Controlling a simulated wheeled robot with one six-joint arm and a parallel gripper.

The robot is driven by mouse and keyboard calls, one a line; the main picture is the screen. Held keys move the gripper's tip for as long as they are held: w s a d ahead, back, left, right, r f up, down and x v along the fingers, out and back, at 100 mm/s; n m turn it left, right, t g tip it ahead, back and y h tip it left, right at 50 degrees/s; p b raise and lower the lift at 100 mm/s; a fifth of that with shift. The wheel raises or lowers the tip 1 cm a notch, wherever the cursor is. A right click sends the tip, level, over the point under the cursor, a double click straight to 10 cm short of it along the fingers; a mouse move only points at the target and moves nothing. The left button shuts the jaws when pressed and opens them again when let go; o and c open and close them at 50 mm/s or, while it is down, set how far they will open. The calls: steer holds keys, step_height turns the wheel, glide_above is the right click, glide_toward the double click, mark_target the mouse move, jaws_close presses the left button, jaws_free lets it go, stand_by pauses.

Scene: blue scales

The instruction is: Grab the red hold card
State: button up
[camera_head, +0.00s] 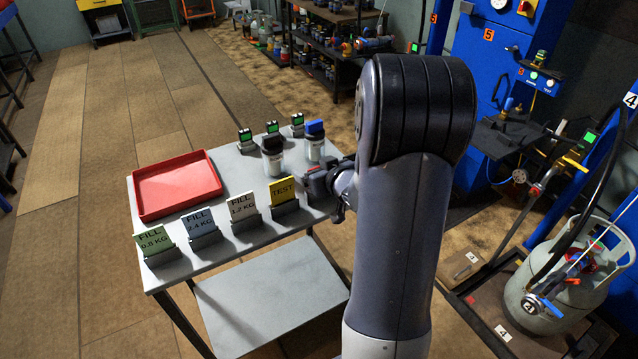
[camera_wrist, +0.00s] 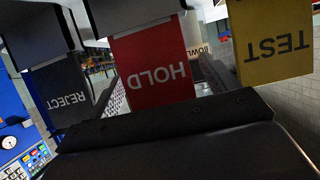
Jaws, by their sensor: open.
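The red HOLD card (camera_wrist: 152,70) is near the middle of the wrist view, its lettering upside down, with its top edge in a dark holder (camera_wrist: 130,14). My gripper (camera_wrist: 163,84) is open, with a grey finger on either side of the card's lower part in that view. I cannot tell whether either finger touches it. In the head view my gripper (camera_head: 322,182) is over the right end of the table, just right of the yellow TEST card (camera_head: 282,189).
In the wrist view the dark REJECT card (camera_wrist: 62,92) stands left and the TEST card (camera_wrist: 272,45) right, both close. The grey table (camera_head: 262,240) also bears a red tray (camera_head: 178,187), several FILL cards and two jars. A gas cylinder (camera_head: 575,285) stands at the right.

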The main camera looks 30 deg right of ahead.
steer(key=shift+w+f, duration=0.1)
steer(key=shift+w, duration=0.05)
steer(key=shift+c, duration=0.5)
steer(key=c, duration=1)
steer(key=shift+o, duration=0.2)
